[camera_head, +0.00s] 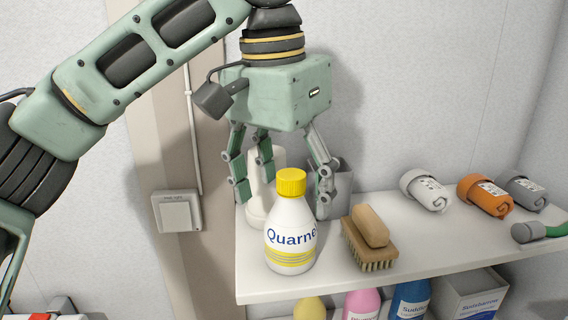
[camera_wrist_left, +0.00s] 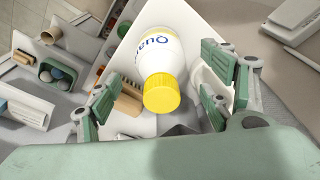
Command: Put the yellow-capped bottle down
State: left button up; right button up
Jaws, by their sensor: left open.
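The yellow-capped bottle (camera_head: 291,232) is white with a blue-lettered label. It stands upright on the white shelf (camera_head: 420,240), near its front left part. My left gripper (camera_head: 278,190) is open, fingers pointing down, behind and above the bottle. In the left wrist view the bottle (camera_wrist_left: 161,62) shows between the spread fingers of my left gripper (camera_wrist_left: 160,110), cap towards the camera, with gaps on both sides. My right gripper is not in view.
A wooden brush (camera_head: 368,240) lies just right of the bottle. A white container (camera_head: 258,190) and a grey one (camera_head: 340,185) stand behind it. Rolled towels (camera_head: 427,190) lie farther right. More bottles (camera_head: 362,303) stand below the shelf.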

pick_arm(q)
jog(key=shift+s+a+r, duration=0.1)
jog(key=shift+s+r, duration=0.1)
jog(key=shift+r, duration=1.15)
jog(key=shift+s+a+r, duration=0.1)
jog(key=shift+s+r, duration=0.1)
jog(key=shift+r, duration=1.1)
